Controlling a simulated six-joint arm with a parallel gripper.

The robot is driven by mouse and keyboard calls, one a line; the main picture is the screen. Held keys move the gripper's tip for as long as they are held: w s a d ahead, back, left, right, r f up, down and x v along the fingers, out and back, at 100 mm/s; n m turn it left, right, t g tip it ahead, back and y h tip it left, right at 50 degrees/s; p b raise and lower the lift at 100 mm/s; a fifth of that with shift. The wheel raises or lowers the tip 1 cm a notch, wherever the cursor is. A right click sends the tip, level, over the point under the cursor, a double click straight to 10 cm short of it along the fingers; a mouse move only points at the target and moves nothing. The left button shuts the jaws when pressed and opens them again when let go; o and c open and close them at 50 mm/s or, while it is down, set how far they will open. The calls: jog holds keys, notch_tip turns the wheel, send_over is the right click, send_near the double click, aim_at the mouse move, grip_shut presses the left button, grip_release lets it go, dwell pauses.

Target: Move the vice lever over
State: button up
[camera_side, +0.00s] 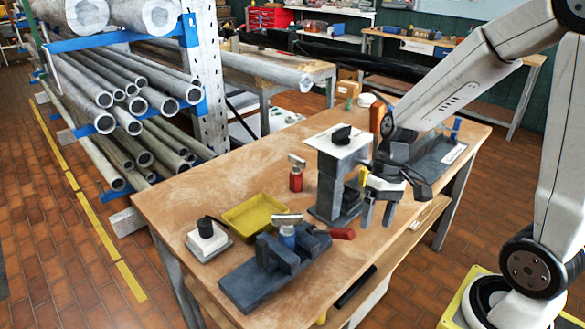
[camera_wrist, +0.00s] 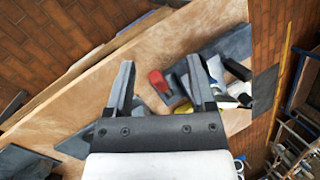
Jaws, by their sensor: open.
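The dark grey vice (camera_side: 262,283) lies on the front part of the wooden bench. Its lever ends in a red handle (camera_side: 341,233), which sticks out to the right. A blue cylinder with a silver top (camera_side: 287,236) stands at the vice, seemingly between its jaws. My gripper (camera_side: 377,222) is open and empty, fingers pointing down, above the bench to the right of the red handle. In the wrist view the red handle (camera_wrist: 160,82) shows between my two fingers (camera_wrist: 160,60), apart from both. The vice (camera_wrist: 179,78) is partly hidden by the right finger.
A yellow tray (camera_side: 253,216), a red cylinder with a silver top (camera_side: 296,178) and a white block with a black knob (camera_side: 208,238) surround the vice. Pipe racks (camera_side: 200,70) stand at the left.

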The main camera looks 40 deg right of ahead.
jog(key=w+d+r+m+t+y, duration=0.2)
jog(key=w+d+m+t+y, duration=0.45)
jog(key=d+y, duration=0.35)
send_near(343, 234)
notch_tip(343, 234, down, 2)
jog(key=w, duration=0.1)
jog(key=shift+w+a+f+n+y, duration=0.2)
jog(key=shift+w+a+n+y, duration=0.1)
jog(key=shift+a+n, duration=0.05)
jog(key=shift+x, duration=3.85)
jog(key=shift+r, duration=0.1)
grip_shut()
